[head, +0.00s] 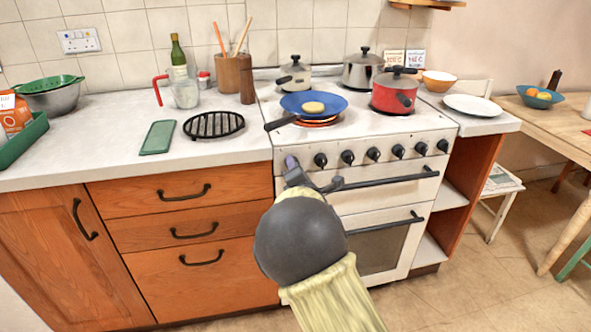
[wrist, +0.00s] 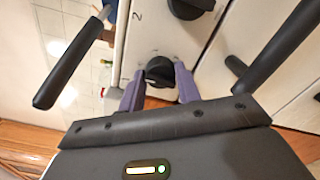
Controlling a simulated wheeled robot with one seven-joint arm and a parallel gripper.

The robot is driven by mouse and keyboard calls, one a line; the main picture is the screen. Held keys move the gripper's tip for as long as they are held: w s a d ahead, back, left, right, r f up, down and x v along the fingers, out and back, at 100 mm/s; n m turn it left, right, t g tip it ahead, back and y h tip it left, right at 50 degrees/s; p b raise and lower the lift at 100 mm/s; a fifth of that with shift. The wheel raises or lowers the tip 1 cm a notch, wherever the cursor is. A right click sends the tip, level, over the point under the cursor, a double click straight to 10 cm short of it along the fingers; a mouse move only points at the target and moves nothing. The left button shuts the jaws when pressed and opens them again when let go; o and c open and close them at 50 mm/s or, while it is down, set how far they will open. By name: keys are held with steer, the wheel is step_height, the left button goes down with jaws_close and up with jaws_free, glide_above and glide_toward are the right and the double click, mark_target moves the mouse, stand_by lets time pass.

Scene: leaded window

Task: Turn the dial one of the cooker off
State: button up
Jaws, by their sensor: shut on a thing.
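The white cooker (head: 360,190) stands in the middle of the head view with a row of black dials along its front. Dial one (wrist: 160,71), a black knob beside the mark "1", shows in the wrist view between the two purple fingers of my gripper (wrist: 160,84). My gripper is shut on it. In the head view my gripper (head: 291,163) is at the left end of the dial row and hides dial one. The dial marked "2" (wrist: 190,6) is next to it. A blue pan (head: 328,103) with something round and yellow in it sits on a glowing red ring (head: 318,122).
A grey pot (head: 294,76), a steel pot (head: 362,70) and a red pot (head: 395,92) stand on the hob. The pan's dark handle (head: 281,124) sticks out left. Oven door handles (head: 390,178) project below the dials. A black trivet (head: 214,125) lies on the left worktop.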

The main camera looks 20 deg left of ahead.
steer(key=shift+f, duration=0.1)
steer(key=o, duration=1)
steer(key=shift+s, duration=0.1)
steer(key=p+v, duration=0.1)
steer(key=v, duration=1.6)
steer(key=shift+d+p, duration=0.15)
steer(key=shift+p, duration=0.15)
